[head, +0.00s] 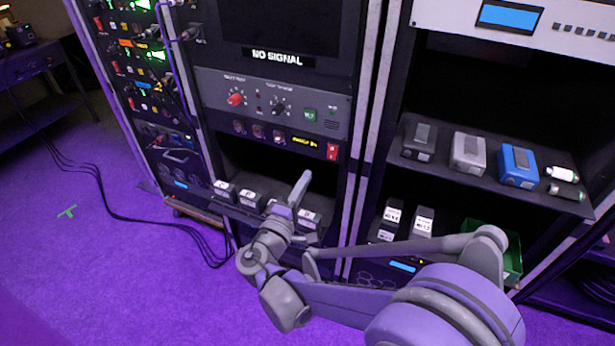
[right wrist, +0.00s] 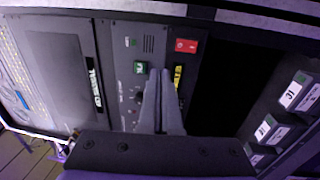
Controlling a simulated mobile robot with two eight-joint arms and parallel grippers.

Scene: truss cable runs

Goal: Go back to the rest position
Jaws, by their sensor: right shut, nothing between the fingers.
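My right gripper (head: 302,180) reaches up from the lower right in the head view, in front of the lower part of the middle rack. Its fingers are together and hold nothing. In the right wrist view the closed fingers (right wrist: 160,95) stand out in front of the rack's control panel (right wrist: 125,70). I cannot tell the exact gap to the panel. The fingers cover part of a row of labelled dark boxes (head: 250,198) in the head view. My left gripper is not in view.
The control panel (head: 222,87) has knobs, a green button (head: 310,115) and a red switch (head: 332,151). The right rack's shelf holds a blue box (head: 517,165) and a grey box (head: 468,152). A green bin (head: 513,258) is below. Cables (head: 120,216) lie on the left floor.

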